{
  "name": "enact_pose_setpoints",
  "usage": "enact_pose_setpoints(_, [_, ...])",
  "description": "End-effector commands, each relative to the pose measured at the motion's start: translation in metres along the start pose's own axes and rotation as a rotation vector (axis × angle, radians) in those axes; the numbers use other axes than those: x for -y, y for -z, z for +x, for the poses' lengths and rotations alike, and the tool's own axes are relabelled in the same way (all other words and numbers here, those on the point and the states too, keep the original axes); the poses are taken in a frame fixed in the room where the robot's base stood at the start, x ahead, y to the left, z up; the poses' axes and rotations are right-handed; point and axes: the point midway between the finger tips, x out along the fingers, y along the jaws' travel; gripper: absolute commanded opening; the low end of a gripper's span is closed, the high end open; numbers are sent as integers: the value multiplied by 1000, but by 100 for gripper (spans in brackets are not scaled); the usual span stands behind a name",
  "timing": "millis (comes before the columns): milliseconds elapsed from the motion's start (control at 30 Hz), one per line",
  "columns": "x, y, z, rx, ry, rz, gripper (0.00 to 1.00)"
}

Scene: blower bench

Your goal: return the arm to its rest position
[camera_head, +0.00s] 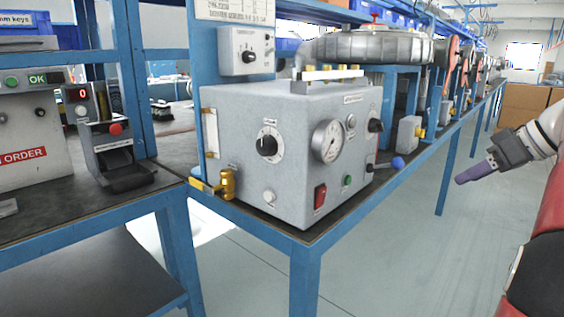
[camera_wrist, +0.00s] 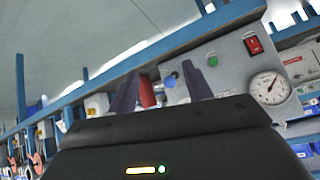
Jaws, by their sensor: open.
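My gripper (camera_head: 463,178) is at the right of the head view, out over the aisle to the right of the bench and apart from it. Its purple fingers point left and slightly down. In the wrist view the two dark fingers (camera_wrist: 160,88) stand apart, so it is open, and I see nothing held between them. My pale arm comes in from the right edge; most of it is out of view.
A grey test box (camera_head: 260,180) with a gauge (camera_head: 327,141) and red switch (camera_head: 320,196) stands on the blue-framed bench (camera_head: 325,236). A blue knob (camera_head: 398,162) sticks out at its right side. A blower (camera_head: 370,46) is behind. The aisle floor (camera_head: 415,255) is clear.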

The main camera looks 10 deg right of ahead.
Motion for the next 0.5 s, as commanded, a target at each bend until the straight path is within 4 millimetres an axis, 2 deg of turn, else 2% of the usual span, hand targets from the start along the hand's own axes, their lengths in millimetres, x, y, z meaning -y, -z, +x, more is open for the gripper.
enact_pose_setpoints(267, [45, 8, 30, 69, -14, 83, 50])
enact_pose_setpoints(367, [69, 8, 46, 105, -25, 122, 50])
enact_pose_setpoints(500, [113, 1, 69, 163, -56, 181, 50])
